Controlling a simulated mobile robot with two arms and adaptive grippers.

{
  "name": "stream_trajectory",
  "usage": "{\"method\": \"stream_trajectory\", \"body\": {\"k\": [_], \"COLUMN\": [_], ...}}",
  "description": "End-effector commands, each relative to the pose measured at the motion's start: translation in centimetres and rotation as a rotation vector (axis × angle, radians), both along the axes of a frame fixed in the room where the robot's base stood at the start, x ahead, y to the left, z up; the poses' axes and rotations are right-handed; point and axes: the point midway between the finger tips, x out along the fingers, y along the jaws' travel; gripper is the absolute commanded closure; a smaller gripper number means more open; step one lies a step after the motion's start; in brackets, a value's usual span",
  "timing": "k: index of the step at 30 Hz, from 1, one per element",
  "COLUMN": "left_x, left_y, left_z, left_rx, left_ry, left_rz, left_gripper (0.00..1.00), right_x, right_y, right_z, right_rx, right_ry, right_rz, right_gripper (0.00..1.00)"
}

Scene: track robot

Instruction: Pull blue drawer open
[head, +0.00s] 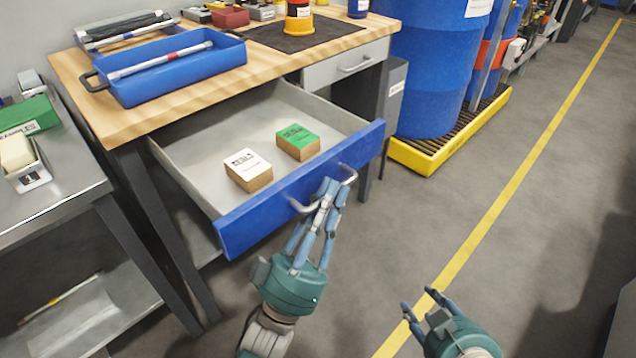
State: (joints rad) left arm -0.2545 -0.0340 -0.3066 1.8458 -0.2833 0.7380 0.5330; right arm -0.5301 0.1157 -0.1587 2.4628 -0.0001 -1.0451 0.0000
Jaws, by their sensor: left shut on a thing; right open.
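The blue-fronted drawer (240,223) is pulled well out from under the wooden workbench (75,75). Its grey inside shows. A white-topped box (248,168) and a green-topped box (298,141) stand in it. My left gripper (328,193) is shut on the drawer's metal handle (347,174), its fingers covering the middle of the handle. My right gripper (422,306) is open and empty, low in the picture, over the floor to the right and apart from the drawer.
A blue tray (175,85) with a long tool lies on the bench. A closed grey drawer (345,65) is under the bench's right part. Blue drums (425,70) stand on a yellow pallet (430,158). A metal shelf (60,205) stands at left. The floor at right is clear.

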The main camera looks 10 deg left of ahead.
Motion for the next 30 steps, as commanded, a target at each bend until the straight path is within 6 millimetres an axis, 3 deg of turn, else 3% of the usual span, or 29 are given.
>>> {"method": "stream_trajectory", "body": {"k": [12, 13, 14, 23, 30], "left_x": [-0.1, -0.1, -0.1, -0.2, -2.0], "left_y": [-0.1, -0.1, -0.1, -0.1, 0.7], "left_z": [-0.2, -0.2, -0.2, -0.2, -2.3], "left_rx": [0.003, 0.003, 0.002, 0.001, 0.003], "left_ry": [0.003, 0.003, 0.003, 0.002, 0.007], "left_rz": [0.004, 0.004, 0.004, 0.002, 0.001], "left_gripper": [1.00, 0.81, 0.76, 0.76, 0.76], "right_x": [-0.3, -0.3, -0.3, -0.3, -0.3], "right_y": [-0.1, -0.1, -0.1, -0.1, -0.1], "right_z": [-0.3, -0.3, -0.3, -0.3, -0.3], "right_rx": [-0.004, -0.004, -0.004, -0.003, -0.003], "right_ry": [0.015, 0.015, 0.015, 0.015, 0.015], "right_rz": [-0.001, -0.001, -0.001, 0.000, 0.000], "right_gripper": [0.60, 0.60, 0.60, 0.60, 0.60]}}
